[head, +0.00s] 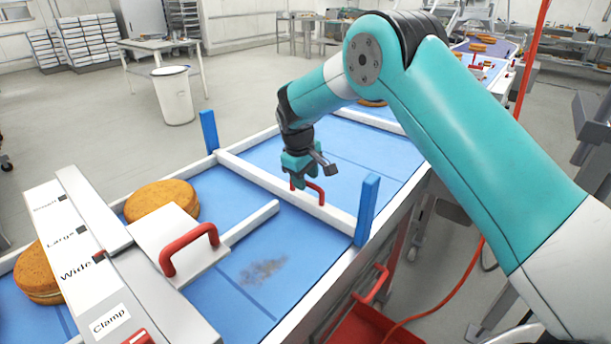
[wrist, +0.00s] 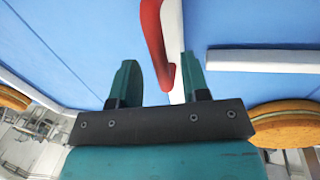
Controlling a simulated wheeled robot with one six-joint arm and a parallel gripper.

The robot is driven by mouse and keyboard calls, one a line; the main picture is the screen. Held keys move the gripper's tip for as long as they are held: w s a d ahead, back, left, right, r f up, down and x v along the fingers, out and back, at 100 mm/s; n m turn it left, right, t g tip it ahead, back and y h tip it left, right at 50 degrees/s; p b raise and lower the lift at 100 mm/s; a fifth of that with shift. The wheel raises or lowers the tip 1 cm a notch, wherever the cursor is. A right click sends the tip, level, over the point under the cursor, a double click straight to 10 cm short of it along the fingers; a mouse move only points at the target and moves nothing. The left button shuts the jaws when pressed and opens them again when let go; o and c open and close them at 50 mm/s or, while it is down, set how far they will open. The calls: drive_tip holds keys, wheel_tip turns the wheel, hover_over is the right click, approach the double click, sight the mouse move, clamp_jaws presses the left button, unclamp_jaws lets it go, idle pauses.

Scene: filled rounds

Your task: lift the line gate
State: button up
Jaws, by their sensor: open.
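The line gate (head: 262,178) is a white bar lying across the blue belt, between two upright blue posts (head: 209,130). A red handle (head: 315,190) stands on its middle, partly hidden behind my gripper (head: 304,172). My gripper is open and empty, right by the handle. In the wrist view, the red handle (wrist: 152,35) reaches down between my two spread fingers (wrist: 161,80), nearer the right one. The gate (wrist: 173,45) shows as a white strip behind it. I cannot tell whether the fingers touch the handle.
A filled round (head: 162,201) lies on the belt, left of a white guide bar (head: 250,222). A white block with a red handle (head: 190,249) and a labelled panel (head: 85,245) stand in front. The belt (head: 262,310) has a dark smudge. A red bin (head: 372,328) is below.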

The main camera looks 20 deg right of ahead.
drive_tip(key=shift+f, duration=0.35)
clamp_jaws()
wheel_tip(320, 180, up, 11)
drive_tip(key=p, duration=0.6)
drive_tip(key=shift+r, duration=0.15)
unclamp_jaws()
